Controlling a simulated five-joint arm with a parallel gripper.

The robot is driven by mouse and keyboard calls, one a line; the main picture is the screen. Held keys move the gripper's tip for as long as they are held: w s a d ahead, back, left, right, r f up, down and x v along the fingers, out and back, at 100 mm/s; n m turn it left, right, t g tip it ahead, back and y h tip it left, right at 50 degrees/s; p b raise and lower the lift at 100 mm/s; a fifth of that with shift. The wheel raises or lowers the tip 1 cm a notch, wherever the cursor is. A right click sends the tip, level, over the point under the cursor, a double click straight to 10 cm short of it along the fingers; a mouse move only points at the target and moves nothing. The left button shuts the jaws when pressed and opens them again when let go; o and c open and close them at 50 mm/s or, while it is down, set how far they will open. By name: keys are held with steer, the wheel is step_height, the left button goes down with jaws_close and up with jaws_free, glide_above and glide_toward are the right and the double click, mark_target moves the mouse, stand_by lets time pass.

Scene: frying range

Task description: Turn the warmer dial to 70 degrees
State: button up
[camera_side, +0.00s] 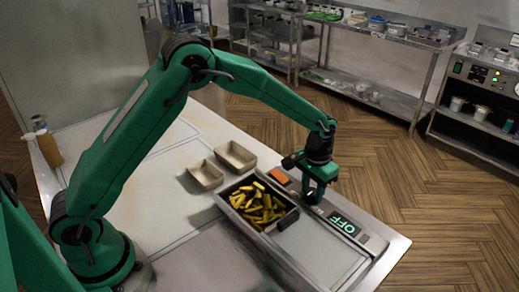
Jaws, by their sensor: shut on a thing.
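The warmer (337,257) is set in the steel counter, with a control strip along its far right side. A display (345,223) on that strip shows green letters reading OFF. My gripper (313,198) points down over the strip, between the display and an orange switch (279,177). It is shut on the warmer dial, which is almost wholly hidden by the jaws. The dial's mark and angle cannot be made out.
A tray of yellow fries (262,207) sits in the warmer beside my gripper. Two empty tan trays (205,175) (236,156) stand on the counter to the left. The counter's right edge is close to the control strip. Steel shelves (375,88) stand far behind.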

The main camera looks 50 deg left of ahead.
mark_target(312, 191)
steer(key=n, duration=0.5)
steer(key=shift+n, duration=2.5)
steer(key=o, duration=1)
steer(key=shift+r, duration=0.1)
steer(key=shift+r, duration=3.8)
steer(key=shift+r, duration=0.15)
